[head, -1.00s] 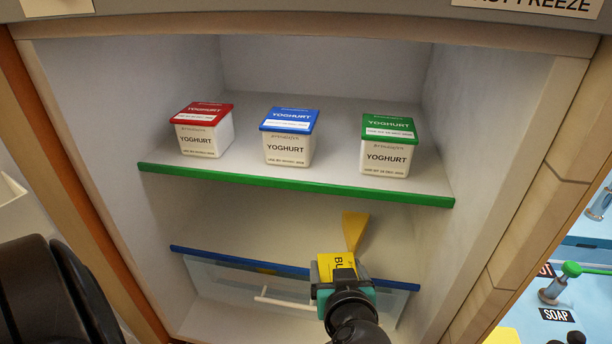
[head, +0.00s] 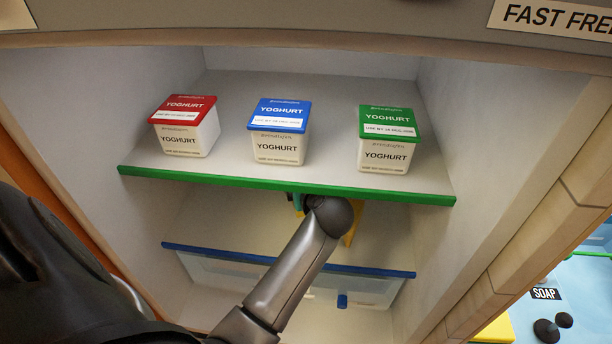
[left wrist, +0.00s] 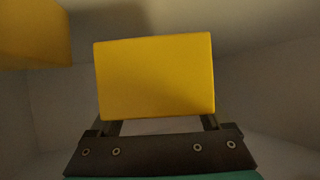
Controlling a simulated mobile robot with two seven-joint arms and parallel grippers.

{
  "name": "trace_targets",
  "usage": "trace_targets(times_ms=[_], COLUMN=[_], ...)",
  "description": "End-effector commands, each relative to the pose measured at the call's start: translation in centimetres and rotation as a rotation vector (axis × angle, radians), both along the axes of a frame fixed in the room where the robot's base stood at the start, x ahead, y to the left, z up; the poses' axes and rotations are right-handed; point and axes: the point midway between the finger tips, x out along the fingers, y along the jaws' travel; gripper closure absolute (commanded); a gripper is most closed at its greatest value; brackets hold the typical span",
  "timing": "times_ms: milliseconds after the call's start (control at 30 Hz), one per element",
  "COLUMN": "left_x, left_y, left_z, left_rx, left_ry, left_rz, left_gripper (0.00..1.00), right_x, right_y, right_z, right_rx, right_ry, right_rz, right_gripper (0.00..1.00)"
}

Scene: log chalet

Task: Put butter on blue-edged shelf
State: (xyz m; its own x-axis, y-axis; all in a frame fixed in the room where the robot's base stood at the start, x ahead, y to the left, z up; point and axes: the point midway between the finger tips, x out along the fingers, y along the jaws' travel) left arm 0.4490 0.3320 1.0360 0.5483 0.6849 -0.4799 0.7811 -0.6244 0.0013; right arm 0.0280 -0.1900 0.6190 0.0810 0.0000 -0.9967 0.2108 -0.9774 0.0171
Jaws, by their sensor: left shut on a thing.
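The butter, a yellow block (left wrist: 155,76), fills the middle of the left wrist view, held between the fingers of my left gripper (left wrist: 158,122). In the head view my left arm reaches into the cabinet between the two shelves. The gripper is mostly hidden there by its own wrist and the green-edged shelf; only a bit of teal shows. The blue-edged shelf (head: 215,250) is the lower one, below the gripper. I cannot tell whether the butter touches it. My right gripper is not in view.
A green-edged shelf (head: 230,179) is close above my wrist. It holds red-lidded (head: 185,125), blue-lidded (head: 279,132) and green-lidded (head: 388,138) yoghurts. A yellow wedge-like thing (head: 354,222) is partly hidden behind my wrist. A clear drawer (head: 215,270) is under the blue edge.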

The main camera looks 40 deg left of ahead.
Motion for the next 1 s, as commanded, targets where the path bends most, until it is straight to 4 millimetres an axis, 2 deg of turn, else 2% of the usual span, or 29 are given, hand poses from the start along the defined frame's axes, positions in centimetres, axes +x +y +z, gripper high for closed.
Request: trace_targets(times_ms=[100, 333, 467, 733, 1000], left_x=[2.5, 5.3, 5.7, 5.6, 5.7], left_y=[1.4, 3.0, 3.2, 3.1, 3.1], left_z=[0.1, 0.1, -0.1, -3.4, -3.4], left_rx=[0.003, 0.002, 0.002, 0.001, 0.001], left_ry=[-0.004, -0.002, -0.001, -0.001, -0.002], left_rz=[0.002, 0.001, 0.000, 0.000, 0.000], left_gripper=[0.92, 0.92, 0.92, 0.92, 0.92], right_x=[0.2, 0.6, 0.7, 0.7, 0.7], right_y=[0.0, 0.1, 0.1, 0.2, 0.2], right_z=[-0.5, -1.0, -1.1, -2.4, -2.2], right_rx=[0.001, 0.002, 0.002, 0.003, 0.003], right_ry=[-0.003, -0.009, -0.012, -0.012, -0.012], right_rz=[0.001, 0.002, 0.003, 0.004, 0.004], right_gripper=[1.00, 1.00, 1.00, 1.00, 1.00])
